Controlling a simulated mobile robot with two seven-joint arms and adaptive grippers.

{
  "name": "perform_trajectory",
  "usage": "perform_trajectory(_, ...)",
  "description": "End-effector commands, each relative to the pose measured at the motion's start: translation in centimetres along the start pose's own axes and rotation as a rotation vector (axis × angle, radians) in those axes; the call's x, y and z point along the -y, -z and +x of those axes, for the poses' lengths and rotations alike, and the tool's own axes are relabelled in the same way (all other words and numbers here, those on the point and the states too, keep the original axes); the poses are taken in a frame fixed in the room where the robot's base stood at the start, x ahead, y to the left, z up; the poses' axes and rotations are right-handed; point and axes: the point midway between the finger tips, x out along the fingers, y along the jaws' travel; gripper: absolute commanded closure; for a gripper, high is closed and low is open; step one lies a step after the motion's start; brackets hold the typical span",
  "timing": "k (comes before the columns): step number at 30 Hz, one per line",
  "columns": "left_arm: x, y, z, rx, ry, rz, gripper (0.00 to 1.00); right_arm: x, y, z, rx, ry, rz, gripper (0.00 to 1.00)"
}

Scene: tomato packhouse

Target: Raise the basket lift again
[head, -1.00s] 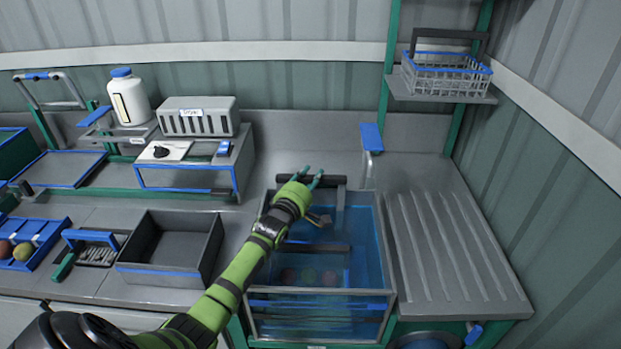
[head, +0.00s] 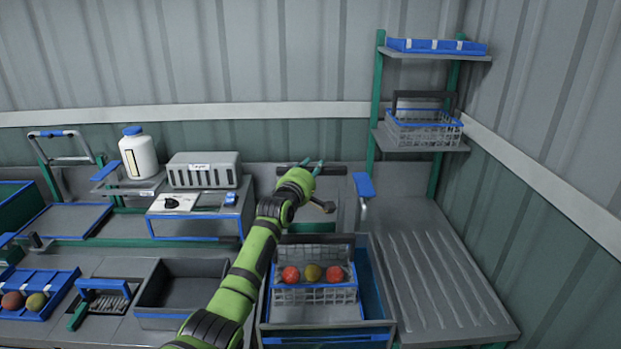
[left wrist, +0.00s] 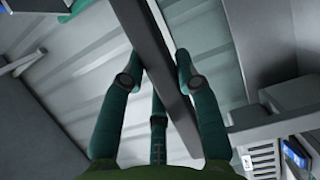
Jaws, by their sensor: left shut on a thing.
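My left gripper (head: 314,167) is shut on the dark handle bar (head: 335,170) of the basket lift, at the back of the wash tank (head: 382,318). In the left wrist view the teal fingers (left wrist: 155,78) lie on both sides of the bar (left wrist: 180,106). The wire lift basket (head: 312,297) is up near the top of the tank. Two red fruits (head: 290,274) and a yellow-green one (head: 313,272) lie in it. My arm hides part of the tank's left side. My right gripper is not in view.
A ribbed draining board (head: 433,277) lies clear right of the tank. A blue-handled tap (head: 363,187) stands behind. Another wire basket (head: 424,136) sits on a shelf at right. An empty grey bin (head: 180,287) stands left of the tank.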

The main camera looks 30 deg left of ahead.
Motion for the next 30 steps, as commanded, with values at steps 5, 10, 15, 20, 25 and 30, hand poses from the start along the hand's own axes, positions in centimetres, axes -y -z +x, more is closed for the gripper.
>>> perform_trajectory(5, -1.8, 0.2, 0.0, -0.004, -0.017, 0.005, 1.00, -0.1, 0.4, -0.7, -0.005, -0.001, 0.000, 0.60)
perform_trajectory(10, -1.9, 0.2, 0.0, -0.004, -0.019, 0.005, 1.00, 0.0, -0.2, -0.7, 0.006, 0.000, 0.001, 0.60)
perform_trajectory(15, -1.9, 0.2, 0.0, -0.005, -0.019, 0.005, 1.00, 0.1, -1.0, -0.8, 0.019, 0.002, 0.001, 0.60)
perform_trajectory(20, -1.8, 0.2, 0.0, -0.004, -0.017, 0.004, 0.43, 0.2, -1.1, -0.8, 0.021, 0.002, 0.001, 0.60)
perform_trajectory(25, -1.4, 0.1, 0.0, -0.003, -0.009, 0.002, 0.43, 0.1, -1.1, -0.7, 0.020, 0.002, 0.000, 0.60)
perform_trajectory(30, -1.1, 0.0, -0.3, 0.000, -0.005, 0.001, 0.43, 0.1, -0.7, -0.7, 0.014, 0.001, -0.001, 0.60)
